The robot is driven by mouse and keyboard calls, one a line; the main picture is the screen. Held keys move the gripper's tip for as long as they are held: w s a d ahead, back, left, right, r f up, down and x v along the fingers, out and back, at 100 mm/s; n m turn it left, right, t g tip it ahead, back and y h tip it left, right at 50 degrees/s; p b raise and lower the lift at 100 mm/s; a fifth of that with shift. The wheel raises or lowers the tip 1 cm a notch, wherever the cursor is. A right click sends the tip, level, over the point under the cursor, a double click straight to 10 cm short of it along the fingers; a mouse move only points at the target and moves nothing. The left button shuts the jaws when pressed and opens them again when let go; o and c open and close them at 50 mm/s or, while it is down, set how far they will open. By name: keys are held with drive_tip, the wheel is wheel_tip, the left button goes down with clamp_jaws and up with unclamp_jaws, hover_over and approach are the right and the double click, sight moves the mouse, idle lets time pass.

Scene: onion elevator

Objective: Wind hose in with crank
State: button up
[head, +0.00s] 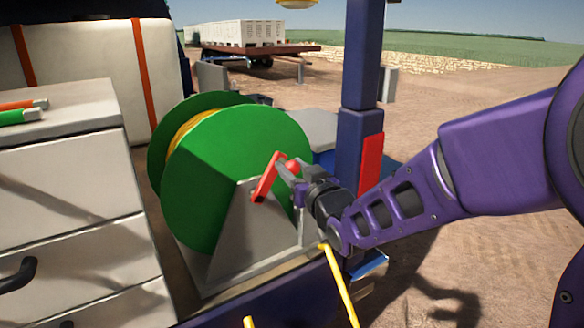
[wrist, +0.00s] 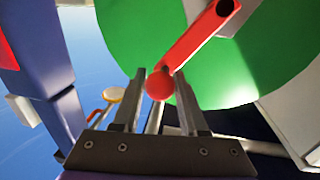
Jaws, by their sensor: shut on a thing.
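A green hose reel (head: 237,150) with yellow hose (head: 185,127) wound between its flanges stands on a grey metal bracket (head: 250,225). A red crank arm (head: 266,178) is at the reel's near side, tilted with its upper end to the right. The crank's round red knob (head: 293,166) is at that upper end. My gripper (head: 287,172) is shut on the crank handle; in the wrist view, the red knob (wrist: 160,84) shows between the two fingers (wrist: 160,100). The crank arm (wrist: 200,47) runs up and right from it there. The green flange (wrist: 150,30) fills the area behind.
Grey drawers (head: 70,180) with a black handle stand left of the reel. A blue post (head: 358,110) with a red panel rises just behind my gripper. A yellow rail (head: 340,285) is below my wrist. Open dirt ground lies to the right.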

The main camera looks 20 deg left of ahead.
clamp_jaws()
idle(0.8)
drive_tip(key=shift+w, duration=0.1)
